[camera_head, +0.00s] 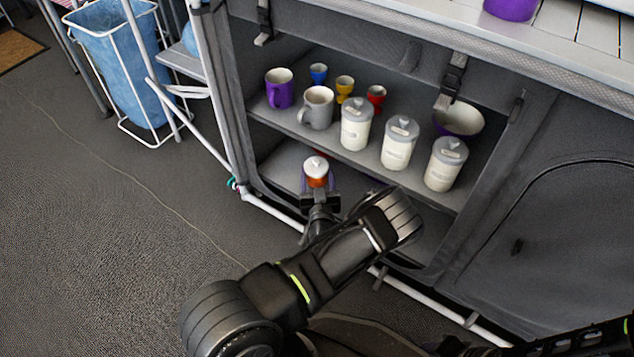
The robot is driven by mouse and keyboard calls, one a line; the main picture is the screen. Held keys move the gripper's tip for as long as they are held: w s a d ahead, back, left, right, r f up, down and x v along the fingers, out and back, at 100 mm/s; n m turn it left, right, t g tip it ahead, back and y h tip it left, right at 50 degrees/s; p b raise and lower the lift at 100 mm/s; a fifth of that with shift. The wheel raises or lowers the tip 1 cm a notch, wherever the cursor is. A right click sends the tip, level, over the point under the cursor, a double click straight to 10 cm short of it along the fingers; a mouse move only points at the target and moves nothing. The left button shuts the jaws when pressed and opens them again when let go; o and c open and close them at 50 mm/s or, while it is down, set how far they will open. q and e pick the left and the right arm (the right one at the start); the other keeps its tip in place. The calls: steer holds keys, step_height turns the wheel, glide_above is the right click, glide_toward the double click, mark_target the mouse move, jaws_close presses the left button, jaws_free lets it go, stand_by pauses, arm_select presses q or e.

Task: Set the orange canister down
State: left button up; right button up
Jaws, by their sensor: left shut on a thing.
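The orange canister (316,181) has a white lid and stands upright at the front of the cabinet's lower compartment. My left gripper (318,190) reaches in from below and is shut on the orange canister. The gripper's fingers and wrist hide the canister's lower part. I cannot tell whether its base touches the lower shelf (283,162). Part of my right arm shows at the bottom right corner, but its gripper is out of view.
The upper shelf (289,124) just above holds mugs, egg cups, a bowl (459,119) and white jars (400,142) with grey lids. A white frame bar (272,206) runs along the cabinet's front. A blue bin (122,65) stands at the left.

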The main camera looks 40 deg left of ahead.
mark_target(317, 186)
arm_select(q)
step_height(317, 186, down, 3)
steer(key=shift+f+b, duration=0.15)
steer(key=shift+b, duration=0.55)
steer(key=o, duration=1.4)
